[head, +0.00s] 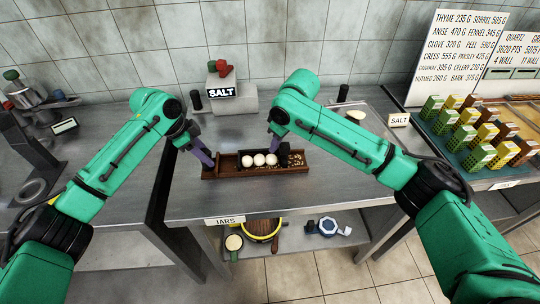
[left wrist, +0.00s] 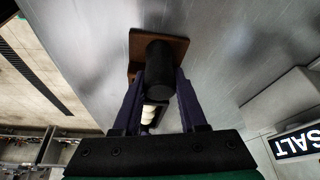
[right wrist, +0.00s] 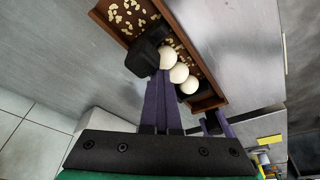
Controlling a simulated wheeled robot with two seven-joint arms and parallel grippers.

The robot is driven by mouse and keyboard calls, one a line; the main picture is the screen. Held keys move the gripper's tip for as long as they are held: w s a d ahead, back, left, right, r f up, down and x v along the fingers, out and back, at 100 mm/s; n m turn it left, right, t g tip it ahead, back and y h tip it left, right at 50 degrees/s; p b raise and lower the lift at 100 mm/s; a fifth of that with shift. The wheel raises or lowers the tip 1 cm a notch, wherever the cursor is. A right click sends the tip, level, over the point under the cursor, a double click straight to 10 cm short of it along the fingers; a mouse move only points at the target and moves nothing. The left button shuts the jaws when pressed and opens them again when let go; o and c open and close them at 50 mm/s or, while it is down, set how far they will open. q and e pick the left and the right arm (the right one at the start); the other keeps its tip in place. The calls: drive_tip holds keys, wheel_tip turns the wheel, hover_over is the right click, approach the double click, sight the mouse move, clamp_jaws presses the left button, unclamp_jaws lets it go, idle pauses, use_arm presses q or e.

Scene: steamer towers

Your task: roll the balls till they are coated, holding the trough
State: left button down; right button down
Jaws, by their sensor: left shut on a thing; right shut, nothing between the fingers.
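A brown wooden trough (head: 255,172) lies on the steel table, with pale flakes (head: 297,160) at its right end. Three white balls (head: 259,160) sit in a row in it; no flakes are clearly visible on them. They also show in the right wrist view (right wrist: 179,73). A black block (head: 284,156) stands in the trough beside the rightmost ball. My left gripper (head: 209,162) is shut on a black handle (left wrist: 159,68) at the trough's left end. My right gripper (right wrist: 162,72) is shut and empty, fingertips at the end ball and block; contact is unclear.
A SALT label (head: 222,92) and grey block stand behind the trough. Spice boxes (head: 470,130) fill a tray at the right. A scale (head: 64,126) and machine stand at the left. The table in front of the trough is clear.

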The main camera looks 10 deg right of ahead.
sight(289, 145)
drive_tip(key=shift+s+d+f, duration=0.1)
drive_tip(key=shift+d, duration=2.05)
drive_tip(key=shift+a, duration=0.1)
drive_tip(key=shift+r, duration=1.85)
drive_tip(key=shift+a+r, duration=0.3)
drive_tip(key=shift+r, duration=0.55)
drive_tip(key=shift+a+r, duration=0.3)
drive_tip(key=shift+r, duration=0.55)
